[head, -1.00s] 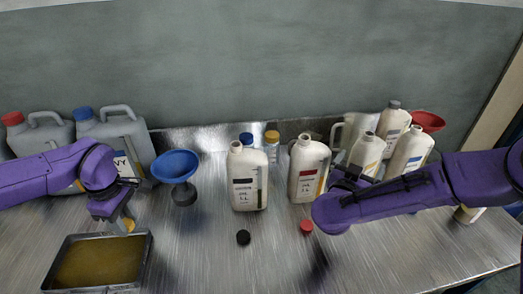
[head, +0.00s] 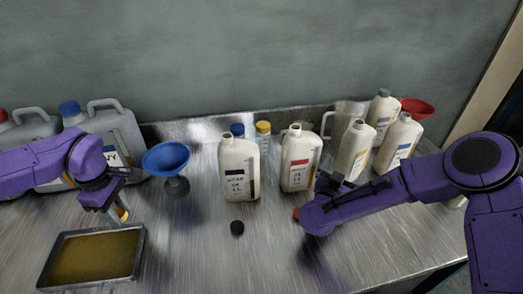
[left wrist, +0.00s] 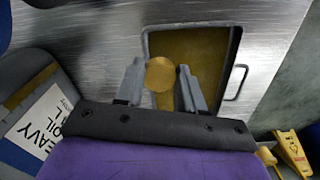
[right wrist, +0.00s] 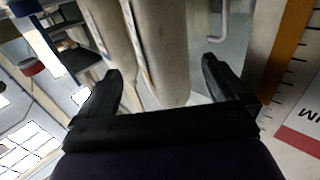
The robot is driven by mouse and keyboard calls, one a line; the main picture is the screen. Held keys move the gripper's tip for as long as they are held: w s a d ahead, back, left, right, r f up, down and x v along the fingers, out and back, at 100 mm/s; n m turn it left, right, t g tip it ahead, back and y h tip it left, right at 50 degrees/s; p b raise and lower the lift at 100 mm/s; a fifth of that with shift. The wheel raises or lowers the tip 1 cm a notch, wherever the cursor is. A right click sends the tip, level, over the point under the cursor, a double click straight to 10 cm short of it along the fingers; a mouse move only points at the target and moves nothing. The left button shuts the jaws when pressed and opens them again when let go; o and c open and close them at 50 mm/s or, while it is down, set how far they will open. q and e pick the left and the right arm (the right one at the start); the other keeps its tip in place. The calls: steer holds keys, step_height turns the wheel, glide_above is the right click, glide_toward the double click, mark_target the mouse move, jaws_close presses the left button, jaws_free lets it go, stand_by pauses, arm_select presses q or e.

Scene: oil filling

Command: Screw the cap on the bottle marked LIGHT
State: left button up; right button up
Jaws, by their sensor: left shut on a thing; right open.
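The red-banded bottle and black-banded bottle (head: 238,166) stand upright and uncapped. An uncapped yellow-marked bottle (head: 356,150) and blue-marked bottle (head: 398,142) stand further right. I cannot read the word LIGHT on any label.
A metal tray of oil (head: 140,262) lies at the front left. A blue funnel (head: 167,158) and grey canisters (head: 112,128) stand behind it. A black cap (head: 237,228) and a partly hidden red cap (head: 296,214) lie on the table. A red funnel (head: 417,107) is back right.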

mark_target(351, 157)
steer(key=shift+w+d, duration=0.3)
arm_select(q)
steer(key=shift+r+p, duration=0.65)
steer(key=shift+r, duration=0.05)
arm_select(e)
steer(key=x, duration=0.6)
steer(key=shift+w+d, duration=0.1)
steer(key=shift+d, duration=0.05)
steer(key=shift+c, duration=0.3)
steer(key=c, duration=1.7)
steer(key=shift+r, duration=0.1)
steer(key=shift+c, duration=0.2)
arm_select(q)
steer(key=shift+f, duration=0.1)
